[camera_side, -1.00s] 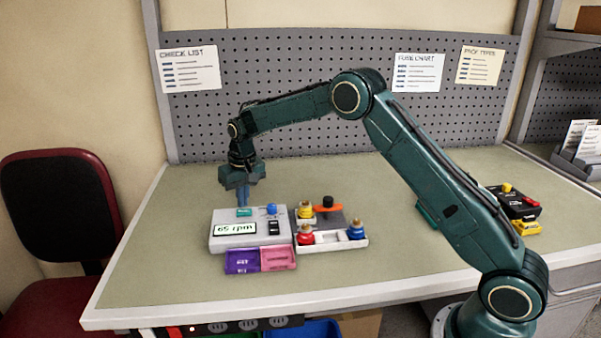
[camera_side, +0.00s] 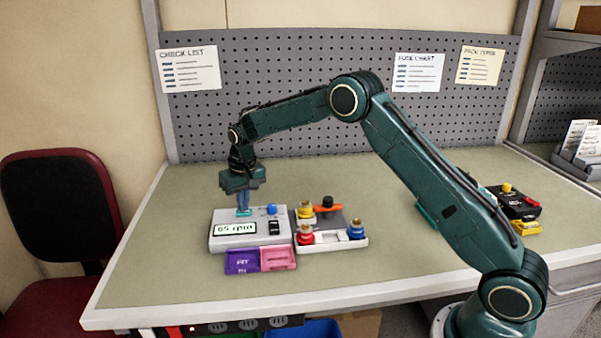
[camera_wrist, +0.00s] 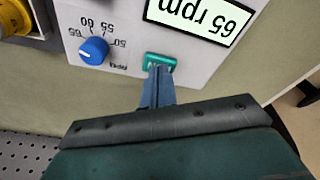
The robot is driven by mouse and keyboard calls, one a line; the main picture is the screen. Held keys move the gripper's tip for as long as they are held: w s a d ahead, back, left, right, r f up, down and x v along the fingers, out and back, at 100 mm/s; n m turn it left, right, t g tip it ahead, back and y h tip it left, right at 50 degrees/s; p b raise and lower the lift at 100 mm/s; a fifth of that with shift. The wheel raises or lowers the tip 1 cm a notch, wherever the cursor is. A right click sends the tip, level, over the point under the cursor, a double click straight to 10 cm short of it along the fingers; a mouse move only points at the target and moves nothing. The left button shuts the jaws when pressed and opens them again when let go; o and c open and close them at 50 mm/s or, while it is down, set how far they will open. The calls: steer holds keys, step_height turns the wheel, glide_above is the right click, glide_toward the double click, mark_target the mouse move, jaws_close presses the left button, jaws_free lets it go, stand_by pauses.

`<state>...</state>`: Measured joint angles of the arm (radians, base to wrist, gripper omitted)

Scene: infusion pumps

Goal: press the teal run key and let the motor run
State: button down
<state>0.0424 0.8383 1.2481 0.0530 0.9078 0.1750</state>
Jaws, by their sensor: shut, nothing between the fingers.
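The grey pump box (camera_side: 250,242) stands on the bench. Its display (camera_wrist: 195,18) reads 65 rpm in the wrist view. The teal run key (camera_wrist: 160,61) is on the box's top near the display; its near part is hidden behind the fingertips. A blue knob (camera_wrist: 94,50) sits beside it on a dial with marks from 50 to 65, and it also shows in the side view (camera_side: 271,209). My gripper (camera_side: 243,212) points down with its fingers together and empty. In the wrist view its fingertips (camera_wrist: 159,70) are at the key's edge, touching or just above it.
A white tray with red (camera_side: 305,234), blue (camera_side: 356,229) and yellow (camera_side: 305,210) topped pieces stands right of the box. A purple block (camera_side: 242,261) and a pink block (camera_side: 279,257) lie in front. A black device (camera_side: 516,203) is at far right.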

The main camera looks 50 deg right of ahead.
steer(key=shift+f, duration=0.15)
stand_by(0.3)
step_height(320, 180, up, 8)
stand_by(1.2)
steer(key=s+a+r+n+t, duration=0.2)
steer(key=s+r, duration=1.3)
steer(key=s, duration=0.6)
steer(key=s+f+t, duration=0.1)
steer(key=s+f, duration=0.1)
steer(key=s, duration=0.9)
steer(key=s+a+f+n, duration=0.1)
steer(key=s+f, duration=0.1)
steer(key=s, duration=0.9)
steer(key=shift+a+t, duration=0.3)
steer(key=shift+t, duration=0.1)
